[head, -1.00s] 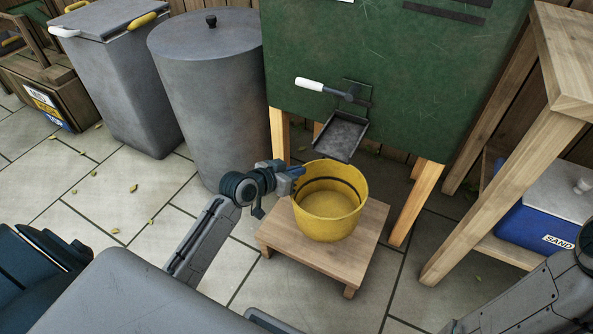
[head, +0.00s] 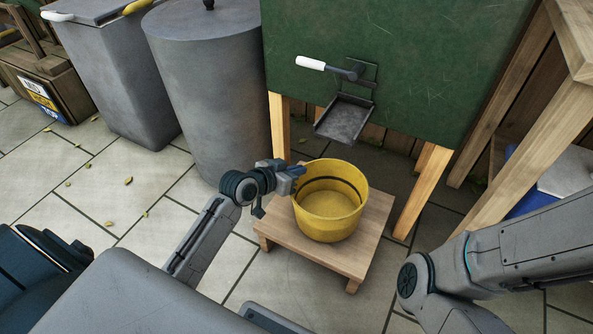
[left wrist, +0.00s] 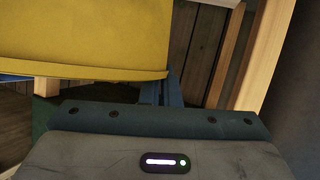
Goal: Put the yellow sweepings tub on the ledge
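The yellow sweepings tub (head: 328,226) is upright over a low wooden stand (head: 376,226), below the metal chute of a green bin. I cannot tell whether its base touches the stand. My left gripper (head: 293,172) is at the tub's left rim, its blue fingers close together and shut on the rim. In the left wrist view the tub (left wrist: 85,35) fills the upper left, and the fingers (left wrist: 162,92) meet its lower edge, partly hidden by it. My right arm comes in from the right, with its gripper out of view. I cannot pick out the ledge for certain.
The green bin (head: 400,50) stands behind on wooden legs, with a chute (head: 345,118) and a white-handled lever (head: 310,63). A round grey bin (head: 212,100) is left of it. A wooden bench (head: 535,140) is at right.

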